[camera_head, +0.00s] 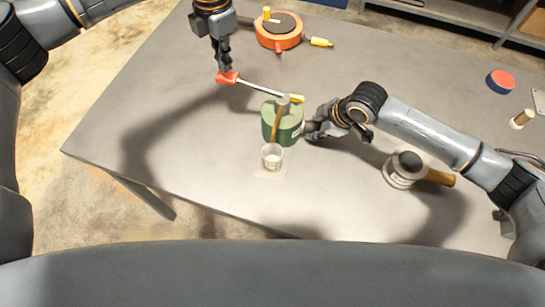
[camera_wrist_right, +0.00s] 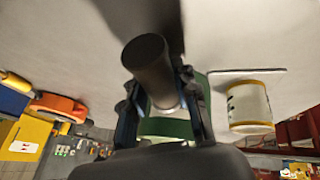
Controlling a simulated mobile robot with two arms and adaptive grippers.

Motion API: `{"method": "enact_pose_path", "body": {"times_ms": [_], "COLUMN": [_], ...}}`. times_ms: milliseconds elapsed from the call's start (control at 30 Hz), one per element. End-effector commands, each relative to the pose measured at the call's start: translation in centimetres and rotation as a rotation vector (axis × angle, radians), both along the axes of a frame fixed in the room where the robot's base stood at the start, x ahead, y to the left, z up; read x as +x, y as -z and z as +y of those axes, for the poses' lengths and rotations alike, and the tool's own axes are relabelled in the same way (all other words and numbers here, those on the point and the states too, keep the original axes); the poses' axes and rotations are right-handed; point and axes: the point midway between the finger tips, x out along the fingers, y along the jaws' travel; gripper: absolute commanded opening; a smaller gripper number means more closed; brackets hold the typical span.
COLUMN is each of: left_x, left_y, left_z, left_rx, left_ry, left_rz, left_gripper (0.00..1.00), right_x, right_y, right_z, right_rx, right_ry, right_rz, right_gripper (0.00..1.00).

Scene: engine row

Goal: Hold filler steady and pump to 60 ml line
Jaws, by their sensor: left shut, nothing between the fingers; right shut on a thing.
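The green filler (camera_head: 291,127) stands on the table, with a tan spout (camera_head: 276,126) leading down to a small measuring cup (camera_head: 272,158). Its pump lever (camera_head: 262,89) extends left to a red end (camera_head: 228,77). My left gripper (camera_head: 225,70) is shut and empty at that red end; contact is unclear. My right gripper (camera_head: 312,128) is shut on the filler at its right side. In the right wrist view a dark cylinder (camera_wrist_right: 149,62) lies between the fingers before the green body. A cup with yellow rims and black marks (camera_wrist_right: 248,105) shows beside it. The liquid level is unreadable.
A round orange device (camera_head: 279,32) with yellow-tipped parts stands at the back. A pale can with a dark top and tan handle (camera_head: 400,178) stands right, near my right arm. A red-blue round piece (camera_head: 500,82) lies far right. The table's left part (camera_head: 130,130) is clear.

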Motion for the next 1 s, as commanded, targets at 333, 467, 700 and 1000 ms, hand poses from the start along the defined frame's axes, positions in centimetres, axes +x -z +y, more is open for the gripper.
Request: {"method": "enact_pose_path", "body": {"times_ms": [333, 467, 700, 1000], "left_x": [0.0, 0.0, 0.0, 0.0], "left_y": [0.0, 0.3, 1.6, 3.1], "left_z": [0.0, 0.0, 0.0, 0.0], "left_rx": [0.000, 0.000, 0.000, 0.000], "left_ry": [0.000, 0.000, 0.000, 0.001], "left_rz": [0.000, 0.000, 0.001, 0.001], "left_gripper": [0.00, 0.00, 0.00, 0.00], "right_x": [-0.1, -0.1, -0.1, -0.1], "right_y": [0.2, 0.2, 0.2, 0.1], "right_z": [0.0, 0.0, 0.0, 0.0], "right_rx": [-0.002, -0.002, -0.002, -0.002], "right_ry": [-0.001, -0.001, -0.001, -0.001], "right_rz": [0.003, 0.003, 0.003, 0.003], "right_gripper": [0.00, 0.00, 0.00, 0.00]}}
